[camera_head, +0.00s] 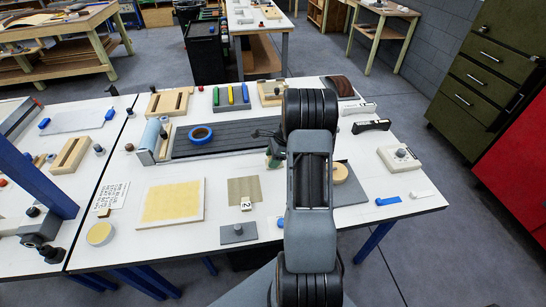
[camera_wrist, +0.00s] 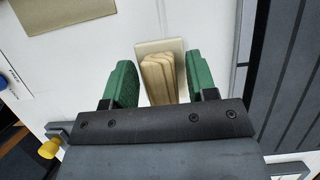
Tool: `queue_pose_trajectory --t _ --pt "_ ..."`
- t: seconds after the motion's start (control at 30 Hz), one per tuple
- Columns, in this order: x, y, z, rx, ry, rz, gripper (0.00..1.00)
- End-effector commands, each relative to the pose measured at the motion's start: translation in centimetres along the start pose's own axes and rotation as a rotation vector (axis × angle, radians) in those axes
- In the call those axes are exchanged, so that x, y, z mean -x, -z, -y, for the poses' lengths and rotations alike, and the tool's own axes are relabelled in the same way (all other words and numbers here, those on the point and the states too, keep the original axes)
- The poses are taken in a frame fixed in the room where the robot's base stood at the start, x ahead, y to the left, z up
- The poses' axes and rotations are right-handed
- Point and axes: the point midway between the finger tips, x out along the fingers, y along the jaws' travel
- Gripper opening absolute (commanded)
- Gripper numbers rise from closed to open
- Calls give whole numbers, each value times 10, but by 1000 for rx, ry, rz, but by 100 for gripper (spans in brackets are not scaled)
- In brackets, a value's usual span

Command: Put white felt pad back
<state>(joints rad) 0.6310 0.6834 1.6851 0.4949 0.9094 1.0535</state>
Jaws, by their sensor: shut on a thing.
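In the wrist view, my gripper (camera_wrist: 157,62) has two green fingers on either side of a pale, off-white square pad (camera_wrist: 150,47), which looks like the white felt pad.
The dark grooved board (camera_head: 225,138) carries a blue tape roll (camera_head: 200,134). A yellow sheet on a board (camera_head: 172,201), a tan sheet (camera_head: 244,189) and a grey plate (camera_head: 238,233) lie in front. Bare white tabletop (camera_head: 130,240) shows between them. Several small items line the right side.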

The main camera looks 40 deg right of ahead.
Motion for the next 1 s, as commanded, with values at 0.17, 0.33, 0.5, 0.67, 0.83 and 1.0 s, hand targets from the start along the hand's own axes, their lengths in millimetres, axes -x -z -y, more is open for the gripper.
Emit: queue_pose_trajectory --t 0.17,0.33,0.5,0.67,0.83,1.0 --pt "-4 1 0 0 0 0 33" --pt "-4 1 0 0 0 0 33" --pt "-6 2 0 1 0 0 56" --pt "-6 2 0 0 0 0 71" --pt "-6 2 0 0 0 0 78" --pt "-4 1 0 0 1 0 78"
